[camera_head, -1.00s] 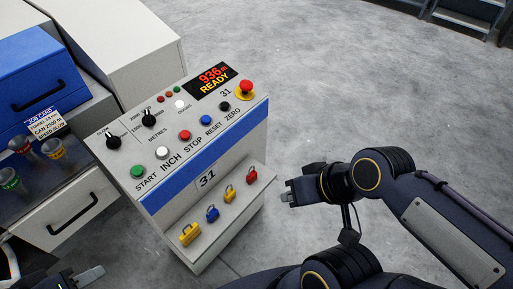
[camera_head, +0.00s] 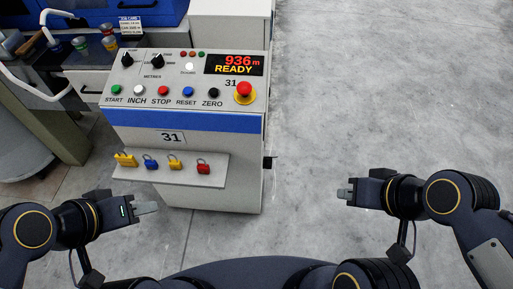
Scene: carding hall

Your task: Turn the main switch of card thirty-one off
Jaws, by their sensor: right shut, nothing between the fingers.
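The control cabinet of card thirty-one (camera_head: 225,145) stands left of centre, with "31" on its front and panel. Its display (camera_head: 234,65) reads "936 m READY". A small dark part (camera_head: 268,163) sticks out from its right side; I cannot tell if this is the main switch or how it is set. My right gripper (camera_head: 345,192) is shut and empty over the floor, right of the cabinet and apart from it. My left gripper (camera_head: 147,208) is in front of the cabinet's lower left; its jaw gap does not show clearly.
The panel has a red emergency button (camera_head: 244,90) on yellow, several push buttons and two black knobs. A shelf (camera_head: 135,172) holds padlocks: a red one (camera_head: 203,167), a blue one (camera_head: 151,162) and yellow ones. Free grey floor (camera_head: 390,90) lies to the right.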

